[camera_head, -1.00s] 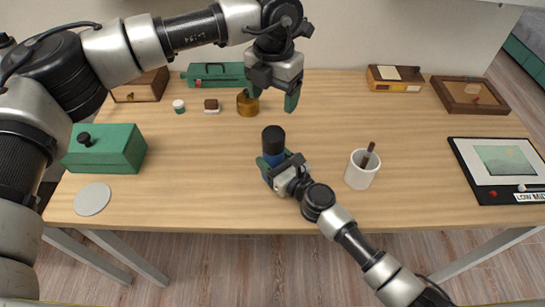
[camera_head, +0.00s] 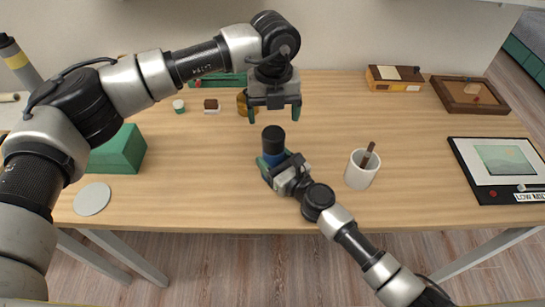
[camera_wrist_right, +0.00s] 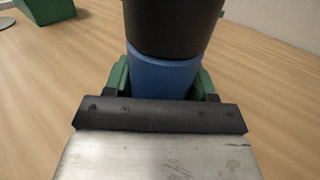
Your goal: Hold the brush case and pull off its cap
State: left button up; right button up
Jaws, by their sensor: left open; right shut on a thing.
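The brush case (camera_head: 273,158) stands upright on the table, with a blue body (camera_wrist_right: 161,75) and a black cap (camera_head: 273,138) on top. In the right wrist view the black cap (camera_wrist_right: 172,25) sits on the blue body. My right gripper (camera_head: 274,167) is shut on the blue body from the front right, its green fingers on either side. My left gripper (camera_head: 274,112) is open and empty. It points down above and just behind the cap, with its green fingertips spread and apart from the cap. The lower body is partly hidden by my right gripper.
A white cup (camera_head: 361,173) with a brown stick stands right of the case. A green box (camera_head: 118,152) and grey disc (camera_head: 92,199) lie left. A brass pot (camera_head: 241,104) is behind my left gripper. A framed picture (camera_head: 470,180) lies far right. Table between case and disc is clear.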

aim_at(273, 132)
pick_arm(q)
jog(key=shift+f, duration=4.4)
jog(key=c, duration=1.2)
jog(key=shift+r, duration=3.05)
jog(key=shift+r, duration=2.25)
